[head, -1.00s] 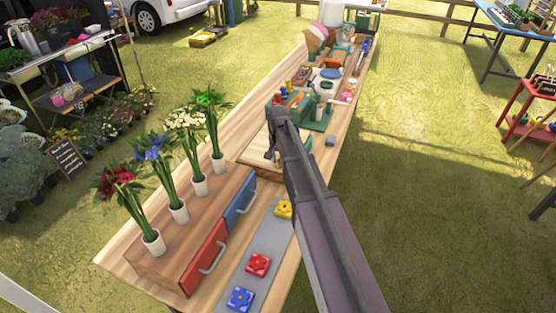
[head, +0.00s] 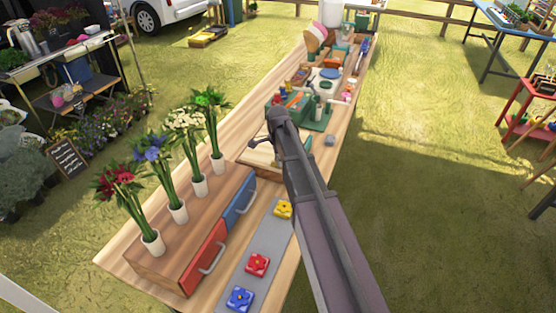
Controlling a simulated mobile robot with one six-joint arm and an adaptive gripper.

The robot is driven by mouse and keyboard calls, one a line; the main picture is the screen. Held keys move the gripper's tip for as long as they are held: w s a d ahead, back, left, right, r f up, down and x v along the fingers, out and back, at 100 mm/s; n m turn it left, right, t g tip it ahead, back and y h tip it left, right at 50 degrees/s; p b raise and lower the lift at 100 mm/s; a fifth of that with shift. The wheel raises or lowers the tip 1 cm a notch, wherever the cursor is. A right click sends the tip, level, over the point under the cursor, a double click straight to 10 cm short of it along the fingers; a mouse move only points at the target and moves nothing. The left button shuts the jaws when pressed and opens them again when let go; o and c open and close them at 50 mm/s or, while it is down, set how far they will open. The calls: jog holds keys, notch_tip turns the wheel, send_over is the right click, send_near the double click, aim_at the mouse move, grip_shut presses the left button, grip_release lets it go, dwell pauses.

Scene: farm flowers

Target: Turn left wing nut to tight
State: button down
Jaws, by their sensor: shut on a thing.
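A flat pale wooden board (head: 252,155), seemingly a press, lies on the long table beyond the drawer box. No other wing nut can be made out.
Several flower vases (head: 200,187) stand on a wooden box with a red drawer (head: 206,257) and a blue drawer (head: 240,203). A grey strip (head: 270,238) holds blue, red and yellow flower blocks. A green tool station (head: 318,118) stands beyond the board.

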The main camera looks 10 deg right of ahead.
jog(key=m, duration=0.4)
jog(key=shift+w+a+m, duration=0.1)
jog(key=shift+w+m, duration=0.1)
jog(key=shift+m, duration=1.6)
jog(key=shift+c, duration=2.3)
grip_release()
jog(key=shift+s, duration=0.1)
jog(key=shift+s+n, duration=0.1)
jog(key=shift+n, duration=0.2)
